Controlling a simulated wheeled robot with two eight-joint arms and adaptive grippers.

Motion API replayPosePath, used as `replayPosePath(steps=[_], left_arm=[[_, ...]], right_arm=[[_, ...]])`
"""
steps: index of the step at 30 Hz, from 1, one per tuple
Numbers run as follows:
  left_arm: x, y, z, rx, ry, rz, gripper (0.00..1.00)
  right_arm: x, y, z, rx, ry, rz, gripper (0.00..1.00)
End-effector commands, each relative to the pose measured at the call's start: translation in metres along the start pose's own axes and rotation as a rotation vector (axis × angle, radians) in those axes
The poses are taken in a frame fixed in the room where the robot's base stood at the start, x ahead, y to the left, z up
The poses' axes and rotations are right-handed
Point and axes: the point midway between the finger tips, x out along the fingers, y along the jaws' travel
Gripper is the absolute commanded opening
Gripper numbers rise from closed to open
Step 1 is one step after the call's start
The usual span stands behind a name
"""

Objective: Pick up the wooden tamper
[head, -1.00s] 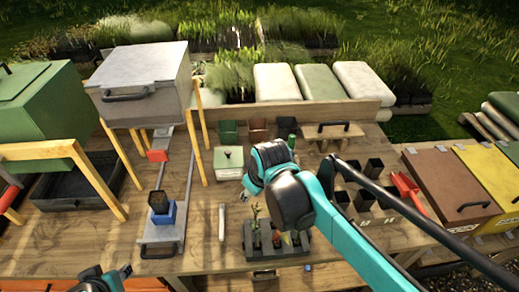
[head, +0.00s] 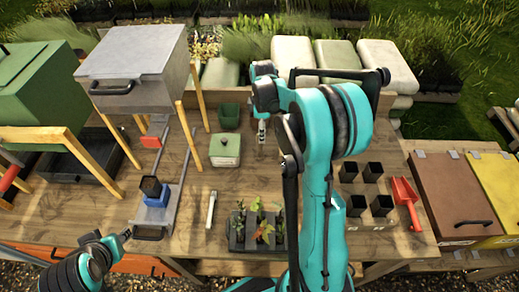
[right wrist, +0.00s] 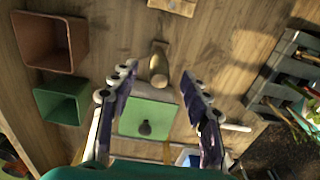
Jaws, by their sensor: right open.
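The wooden tamper (right wrist: 158,66) stands on the bench in the right wrist view, a tan piece with a rounded end. It lies between the fingers of my right gripper (right wrist: 159,74), which is open, with a gap on both sides. In the head view my right gripper (head: 262,133) points down beside the green-lidded box, and the tamper is hidden there by my arm. My left gripper (head: 126,236) is low at the left, over the bench's front edge, away from the tamper; its jaws are too small to read.
The green-lidded box (head: 225,150) and green pot (head: 229,116) stand close by; a brown pot (right wrist: 48,42) shows in the wrist view. A seedling tray (head: 236,240) is at the front. Black pots (head: 348,171) and a red scoop (head: 405,198) stand right.

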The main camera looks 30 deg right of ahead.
Motion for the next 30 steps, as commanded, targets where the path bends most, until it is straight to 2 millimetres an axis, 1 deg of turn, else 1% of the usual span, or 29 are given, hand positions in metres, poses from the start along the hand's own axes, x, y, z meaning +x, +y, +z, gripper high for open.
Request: replayPosePath(steps=[3,6,9,12,17,18,20,21,23,30], left_arm=[[0.005,0.000,0.004,0.000,0.000,0.000,0.32],[0.008,0.000,0.006,0.000,0.000,0.000,0.32],[0.010,0.000,0.007,0.000,0.000,0.000,0.32],[0.010,0.000,0.007,0.000,0.000,0.000,0.32],[0.009,0.000,0.007,0.000,0.000,0.000,0.32],[0.009,0.000,0.007,0.000,0.000,0.000,0.32],[0.009,0.000,0.007,0.000,0.000,0.000,0.32],[0.009,0.000,0.007,0.000,0.000,0.000,0.32],[0.009,0.000,0.007,0.000,0.000,0.000,0.32],[0.009,0.000,0.007,0.000,0.000,0.000,0.32]], right_arm=[[0.020,-0.001,-0.006,-0.001,0.000,0.001,0.47],[0.035,-0.001,-0.008,0.002,0.000,0.001,0.47],[0.044,-0.001,-0.008,0.002,0.000,0.001,0.47],[0.047,-0.001,-0.008,0.002,0.000,0.001,0.47],[0.046,-0.001,-0.008,0.002,0.000,0.001,0.47],[0.046,-0.001,-0.008,0.002,0.000,0.001,0.42],[0.046,-0.001,-0.008,0.002,0.000,0.001,0.26],[0.046,-0.001,-0.008,0.002,0.000,0.001,0.15],[0.046,-0.001,-0.008,0.002,0.000,0.001,0.00],[0.046,-0.001,-0.008,0.002,0.000,0.001,0.00]])
